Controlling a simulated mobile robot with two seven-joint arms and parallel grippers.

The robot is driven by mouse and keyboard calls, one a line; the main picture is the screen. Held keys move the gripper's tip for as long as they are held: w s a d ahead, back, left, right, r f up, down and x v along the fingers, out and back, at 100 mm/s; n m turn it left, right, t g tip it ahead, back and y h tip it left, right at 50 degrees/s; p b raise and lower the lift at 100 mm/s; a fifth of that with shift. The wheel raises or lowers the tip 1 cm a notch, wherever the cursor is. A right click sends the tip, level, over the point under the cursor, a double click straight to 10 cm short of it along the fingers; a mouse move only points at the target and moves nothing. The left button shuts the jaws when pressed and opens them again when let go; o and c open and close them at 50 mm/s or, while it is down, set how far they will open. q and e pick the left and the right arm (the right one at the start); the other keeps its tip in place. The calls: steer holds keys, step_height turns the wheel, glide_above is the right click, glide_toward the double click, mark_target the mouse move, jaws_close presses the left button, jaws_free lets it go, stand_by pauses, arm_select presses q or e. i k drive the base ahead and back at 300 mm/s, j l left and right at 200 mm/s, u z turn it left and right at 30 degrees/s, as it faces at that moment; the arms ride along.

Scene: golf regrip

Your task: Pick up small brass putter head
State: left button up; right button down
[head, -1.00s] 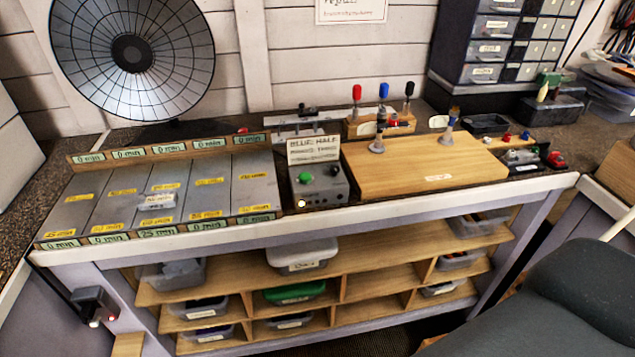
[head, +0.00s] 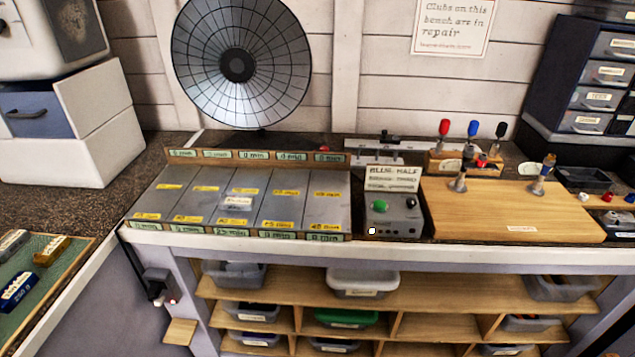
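A small brass-coloured block (head: 51,250), which looks like the brass putter head, lies on a green mat (head: 62,309) at the left edge of the head view. A grey block (head: 13,242) lies to its left. A blue block (head: 16,287) with white lettering, seemingly "250 g", lies in front of it. Neither of my grippers is in view.
The workbench ahead carries grey panels with yellow labels (head: 283,208), a control box (head: 393,213) with a green button, and a wooden board (head: 500,210).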

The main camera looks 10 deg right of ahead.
mark_target(50, 253)
steer(key=u, duration=1.7)
